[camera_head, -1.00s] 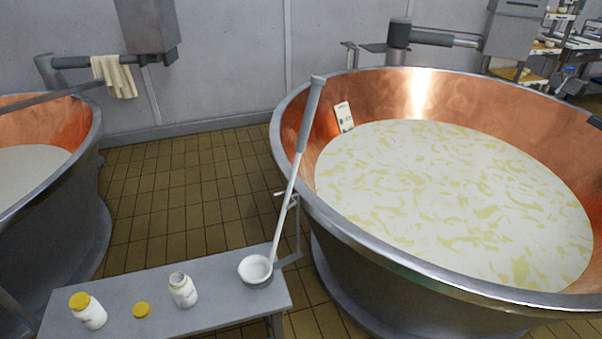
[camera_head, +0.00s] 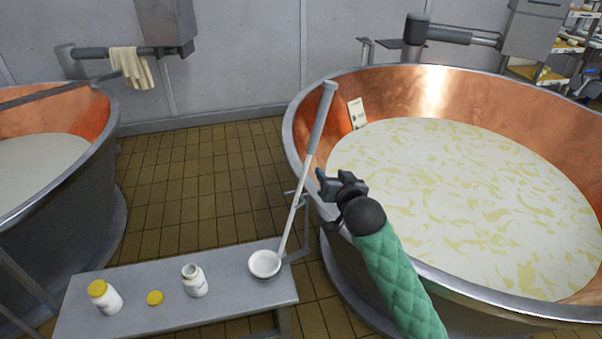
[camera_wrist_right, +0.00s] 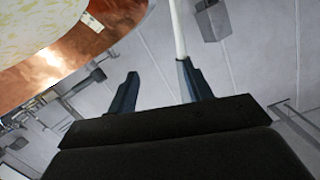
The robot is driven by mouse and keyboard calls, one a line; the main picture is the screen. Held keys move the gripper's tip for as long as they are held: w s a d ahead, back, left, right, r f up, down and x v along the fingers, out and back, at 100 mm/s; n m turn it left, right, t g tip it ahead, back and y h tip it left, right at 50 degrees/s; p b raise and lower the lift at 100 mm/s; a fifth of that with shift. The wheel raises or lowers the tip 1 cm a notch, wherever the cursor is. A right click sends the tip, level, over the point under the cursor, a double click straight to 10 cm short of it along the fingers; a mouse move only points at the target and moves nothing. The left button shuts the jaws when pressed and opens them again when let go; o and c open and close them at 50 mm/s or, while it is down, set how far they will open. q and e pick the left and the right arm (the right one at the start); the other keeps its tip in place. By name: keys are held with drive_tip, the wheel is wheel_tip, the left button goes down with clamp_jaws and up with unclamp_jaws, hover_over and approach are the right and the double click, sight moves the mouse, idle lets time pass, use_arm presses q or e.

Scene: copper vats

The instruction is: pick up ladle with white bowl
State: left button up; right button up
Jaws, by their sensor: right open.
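The ladle (camera_head: 303,186) has a white bowl (camera_head: 265,264) at its lower end, resting on the right end of a grey bench. Its long handle leans up to the right, with a grey grip (camera_head: 322,119) at the top near the vat rim. My right gripper (camera_head: 325,181) is open and empty, just right of the ladle's white shaft in the head view. In the right wrist view the white shaft (camera_wrist_right: 177,30) shows beyond the right finger of the open gripper (camera_wrist_right: 160,88), not between the fingers. My left gripper is not in view.
A large copper vat (camera_head: 400,95) of whitish liquid stands at the right, its rim close to my right arm. Another vat (camera_head: 75,115) stands at the left. The bench (camera_head: 225,310) also holds a capped bottle (camera_head: 106,299), a yellow cap (camera_head: 154,298) and an open bottle (camera_head: 195,282).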

drive_tip(key=t+y, duration=0.1)
drive_tip(key=t, duration=0.1)
approach(320, 130)
drive_tip(key=x, duration=0.5)
drive_tip(key=shift+w+d+f, duration=0.15)
drive_tip(key=shift+w+r+p, duration=0.15)
drive_tip(key=shift+r+p, duration=0.05)
drive_tip(key=shift+p, duration=0.1)
drive_tip(key=shift+w+a+n+p, duration=0.2)
drive_tip(key=shift+w+a, duration=0.1)
drive_tip(key=shift+w, duration=0.25)
drive_tip(key=shift+w+a+n+p, duration=0.1)
drive_tip(key=shift+w+a+p, duration=0.15)
drive_tip(key=shift+w, duration=0.35)
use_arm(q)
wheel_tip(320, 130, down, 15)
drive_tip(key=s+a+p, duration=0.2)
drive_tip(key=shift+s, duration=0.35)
use_arm(e)
drive_tip(key=x, duration=0.5)
drive_tip(key=shift+a+f, duration=0.1)
drive_tip(key=shift+a, duration=0.15)
clamp_jaws()
